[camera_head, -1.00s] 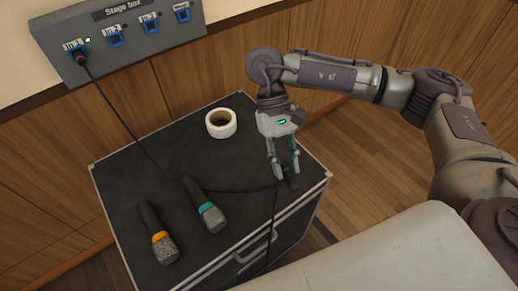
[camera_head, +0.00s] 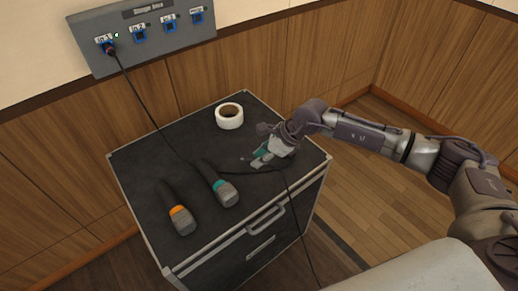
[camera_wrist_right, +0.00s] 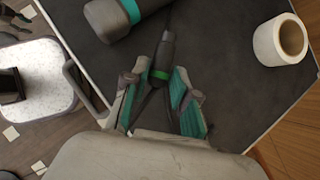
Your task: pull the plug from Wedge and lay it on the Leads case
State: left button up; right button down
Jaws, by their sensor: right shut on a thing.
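The black case (camera_head: 140,195) with metal edges is beneath my right gripper; no Leads label is legible. My right gripper (camera_head: 257,160) is low over the right part of its top. I cannot tell whether the plug touches the case top. The stage box (camera_head: 150,50) is on the wall. Its rightmost socket (camera_head: 197,17), whose label is too blurred to read, looks empty. My left gripper is not in view.
A plug with a red tip (camera_head: 109,48) sits in In 1. Its black cable (camera_head: 145,108) runs down to the case. A teal-banded microphone (camera_head: 221,186), an orange-banded microphone (camera_head: 179,215) and a white tape roll (camera_head: 229,116) are on top. Another cable hangs over the front edge.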

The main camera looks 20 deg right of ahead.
jog(key=w+m, duration=0.1)
jog(key=w+f+m+t+h, duration=0.1)
jog(key=m, duration=0.1)
jog(key=w+d+m+t+h, duration=0.1)
jog(key=w+m, duration=0.1)
jog(key=shift+f+b, duration=0.35)
jog(key=shift+b, duration=0.05)
jog(key=shift+f, duration=0.3)
jog(key=shift+f+b, duration=0.55)
jog(key=shift+f, duration=0.05)
jog(key=shift+f+b, duration=0.9)
jog(key=shift+f, duration=0.5)
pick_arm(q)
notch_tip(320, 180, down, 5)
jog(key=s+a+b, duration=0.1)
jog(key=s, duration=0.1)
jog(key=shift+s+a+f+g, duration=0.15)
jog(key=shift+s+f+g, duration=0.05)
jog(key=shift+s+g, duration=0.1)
pick_arm(e)
jog(key=shift+f, duration=0.8)
